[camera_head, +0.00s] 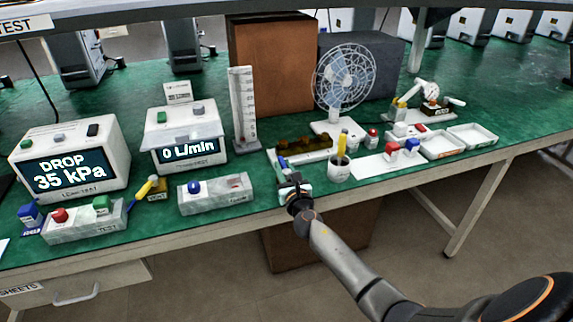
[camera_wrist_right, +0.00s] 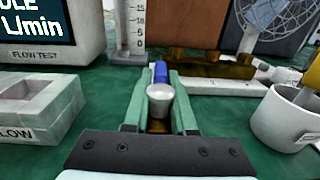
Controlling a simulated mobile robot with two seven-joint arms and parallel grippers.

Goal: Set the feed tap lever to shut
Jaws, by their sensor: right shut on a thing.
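The feed tap lever shows in the right wrist view as a blue handle (camera_wrist_right: 160,72) with a rounded silver end toward the camera. Brass shows below it, between the fingers. In the head view the blue handle (camera_head: 282,163) stands at the bench's front edge, beside a brass manifold (camera_head: 305,146). My right gripper (camera_head: 291,180) is at the lever, its green fingers (camera_wrist_right: 160,95) on both sides of the handle and shut on it. The lower tap body is mostly hidden by the gripper. My left gripper is not in view.
A grey FLOW switch box (camera_head: 215,196) stands left of the gripper. A white cup (camera_head: 339,170) with a yellow-handled tool stands close on the right. A fan (camera_head: 345,80) and a graduated column (camera_head: 243,108) stand behind. The flow display (camera_head: 187,150) reads 0 L/min.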

